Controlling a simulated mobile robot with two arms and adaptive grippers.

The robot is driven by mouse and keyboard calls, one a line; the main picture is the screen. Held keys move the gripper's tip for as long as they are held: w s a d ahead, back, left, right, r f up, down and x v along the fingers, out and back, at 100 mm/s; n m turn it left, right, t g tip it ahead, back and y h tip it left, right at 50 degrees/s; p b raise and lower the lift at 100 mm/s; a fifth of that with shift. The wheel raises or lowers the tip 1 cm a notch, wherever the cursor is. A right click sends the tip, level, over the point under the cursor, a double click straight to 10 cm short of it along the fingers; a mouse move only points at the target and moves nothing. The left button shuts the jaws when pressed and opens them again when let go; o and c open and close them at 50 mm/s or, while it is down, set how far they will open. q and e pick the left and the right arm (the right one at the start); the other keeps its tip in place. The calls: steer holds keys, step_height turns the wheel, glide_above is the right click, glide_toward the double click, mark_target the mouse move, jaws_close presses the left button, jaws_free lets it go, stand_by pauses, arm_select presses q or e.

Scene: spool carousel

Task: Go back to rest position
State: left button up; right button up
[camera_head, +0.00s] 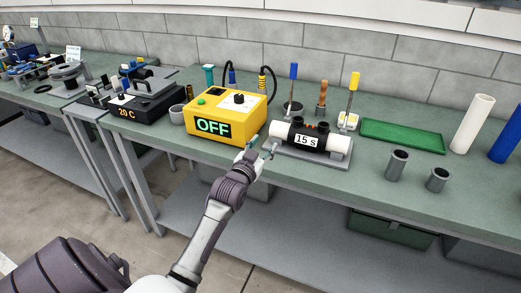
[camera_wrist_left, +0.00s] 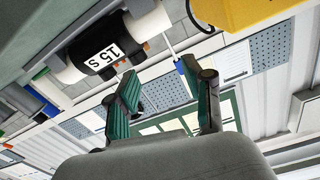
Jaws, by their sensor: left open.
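My left gripper (camera_head: 259,152) reaches up from the lower left in the head view, at the table's front edge. It is just left of a black clamp device (camera_head: 312,133) holding a white pipe (camera_head: 337,144) and labelled "15 s". In the left wrist view my left gripper (camera_wrist_left: 168,95) has its two green-padded fingers apart, with nothing between them. The black device (camera_wrist_left: 98,50) and the yellow box (camera_wrist_left: 245,12) show above the fingers there. My right gripper is in neither view.
The yellow box (camera_head: 220,113) reading "OFF" stands left of the gripper. A green tray (camera_head: 402,136), grey cups (camera_head: 397,164), a white tube (camera_head: 472,123) and a blue tube (camera_head: 508,137) stand to the right. A black "20 C" unit (camera_head: 138,106) is at left. Floor is open in front.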

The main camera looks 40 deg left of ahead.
arm_select(q)
steer(key=shift+s, duration=0.55)
steer(key=shift+a+f, duration=0.1)
steer(key=shift+f, duration=0.1)
